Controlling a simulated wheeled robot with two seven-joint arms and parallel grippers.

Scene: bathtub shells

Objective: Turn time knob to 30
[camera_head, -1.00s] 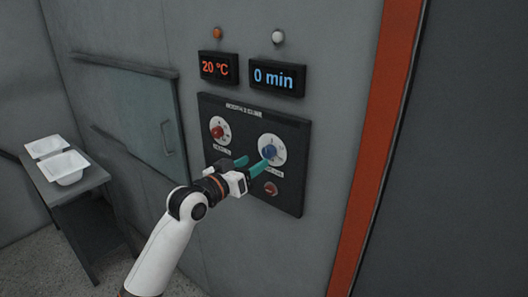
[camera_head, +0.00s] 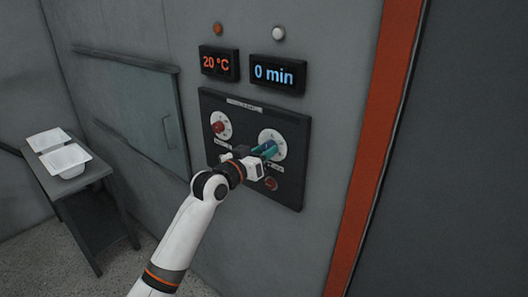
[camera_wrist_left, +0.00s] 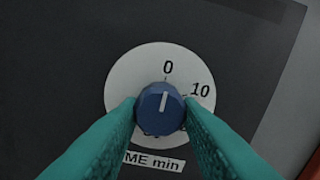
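The blue time knob (camera_wrist_left: 160,110) sits on a white dial marked 0 and 10, with "ME min" below; its white pointer line points about at 0. In the head view its dial (camera_head: 280,142) is on the right of the black panel. My left gripper (camera_head: 265,150) is at the knob, its teal fingers on either side; in the wrist view the fingertips (camera_wrist_left: 161,112) appear to touch the knob's sides. The lower dial numbers are hidden. The blue time display (camera_head: 273,74) reads 0 min. My right gripper is not in view.
A red knob (camera_head: 219,127) with its own dial is at the left of the black panel (camera_head: 290,187), and a red button (camera_head: 271,184) is below the time dial. The temperature display (camera_head: 215,62) reads 20 °C. A table with white tubs (camera_head: 65,160) stands at left.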

